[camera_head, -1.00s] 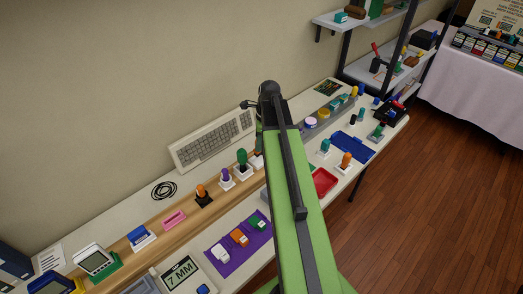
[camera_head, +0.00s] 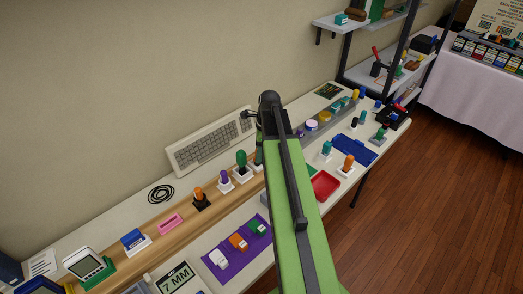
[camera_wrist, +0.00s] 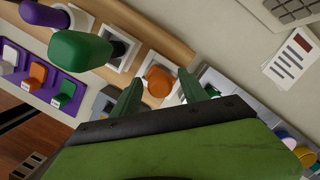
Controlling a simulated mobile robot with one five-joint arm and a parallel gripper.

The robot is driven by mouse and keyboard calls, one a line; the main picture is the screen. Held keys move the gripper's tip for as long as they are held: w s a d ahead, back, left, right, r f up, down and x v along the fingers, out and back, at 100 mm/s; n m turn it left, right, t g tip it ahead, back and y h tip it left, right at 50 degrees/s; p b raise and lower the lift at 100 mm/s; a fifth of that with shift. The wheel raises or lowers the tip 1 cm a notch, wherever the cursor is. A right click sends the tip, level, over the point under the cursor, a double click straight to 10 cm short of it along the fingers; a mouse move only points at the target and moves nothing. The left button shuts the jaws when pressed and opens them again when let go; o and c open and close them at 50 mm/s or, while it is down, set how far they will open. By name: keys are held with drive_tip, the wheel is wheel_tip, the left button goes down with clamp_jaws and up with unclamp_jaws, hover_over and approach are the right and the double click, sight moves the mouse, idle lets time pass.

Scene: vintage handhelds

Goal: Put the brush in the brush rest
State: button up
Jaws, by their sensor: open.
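Several upright handled pieces stand in a row on a wooden strip. In the head view I see an orange one on a black base (camera_head: 199,194), a purple one (camera_head: 225,178) and a green one (camera_head: 241,160), the last two on white bases. In the wrist view, the purple handle (camera_wrist: 72,13) and green handle (camera_wrist: 80,50) are left of my gripper (camera_wrist: 160,92). My gripper is open, with a rounded orange top (camera_wrist: 158,82) on a white base showing between and beyond its fingers. I cannot tell which piece is the brush, or which base is its rest.
A keyboard (camera_head: 209,142) leans against the wall behind the row. A purple mat (camera_head: 237,249) with small coloured pieces lies in front. A red tray (camera_head: 324,185) and blue tray (camera_head: 352,149) are to the right. A printed card (camera_wrist: 293,58) lies at the wrist view's upper right.

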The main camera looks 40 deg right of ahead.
wheel_tip(320, 180, up, 12)
drive_tip(key=s+d+p, duration=0.1)
drive_tip(key=p, duration=1.1)
drive_tip(key=shift+d, duration=0.25)
drive_tip(key=s+a+n+g+h, duration=0.1)
drive_tip(key=s+a+n, duration=0.1)
drive_tip(key=a+n, duration=2.3)
drive_tip(key=a, duration=0.5)
drive_tip(key=shift+s, duration=0.4)
